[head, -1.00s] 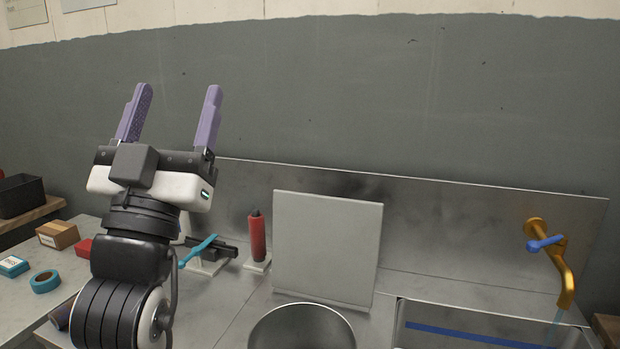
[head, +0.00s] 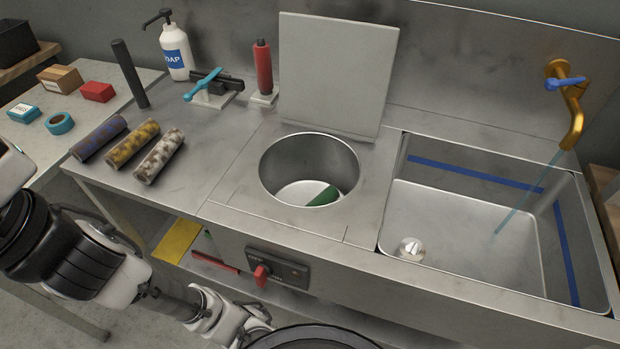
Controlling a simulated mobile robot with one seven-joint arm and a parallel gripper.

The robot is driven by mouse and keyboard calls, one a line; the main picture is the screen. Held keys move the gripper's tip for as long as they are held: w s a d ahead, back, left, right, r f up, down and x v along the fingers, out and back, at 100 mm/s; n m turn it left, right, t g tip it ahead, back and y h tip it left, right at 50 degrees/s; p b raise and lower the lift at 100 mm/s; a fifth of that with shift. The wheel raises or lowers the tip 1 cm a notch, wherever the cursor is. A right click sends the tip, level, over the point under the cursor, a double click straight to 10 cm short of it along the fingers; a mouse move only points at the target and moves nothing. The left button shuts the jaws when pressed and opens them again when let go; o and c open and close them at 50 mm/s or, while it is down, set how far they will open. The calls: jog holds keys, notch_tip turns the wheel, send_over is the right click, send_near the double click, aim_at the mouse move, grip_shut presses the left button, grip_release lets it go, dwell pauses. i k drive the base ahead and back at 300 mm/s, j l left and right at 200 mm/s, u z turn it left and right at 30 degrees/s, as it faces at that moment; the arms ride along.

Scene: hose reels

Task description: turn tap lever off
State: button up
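The brass tap (head: 574,112) is fixed to the steel back panel at the upper right. Its blue lever (head: 565,84) sits on top of the tap body, pointing left. A thin stream of water (head: 527,193) runs from the spout into the sink (head: 450,217). My arm is at the lower left, far from the tap. My gripper is outside the picture, so its fingers are hidden.
A round basin (head: 309,172) with a green piece inside lies left of the sink, with an upright grey panel (head: 335,75) behind it. Soap bottle (head: 176,52), red bottle (head: 263,68) and several patterned rolls (head: 131,143) stand or lie further left. A red knob (head: 261,276) juts from the front.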

aim_at(552, 84)
jog(key=i+l+z, duration=0.2)
jog(key=z, duration=0.3)
jog(key=i+l+z, duration=0.25)
jog(key=z, duration=0.2)
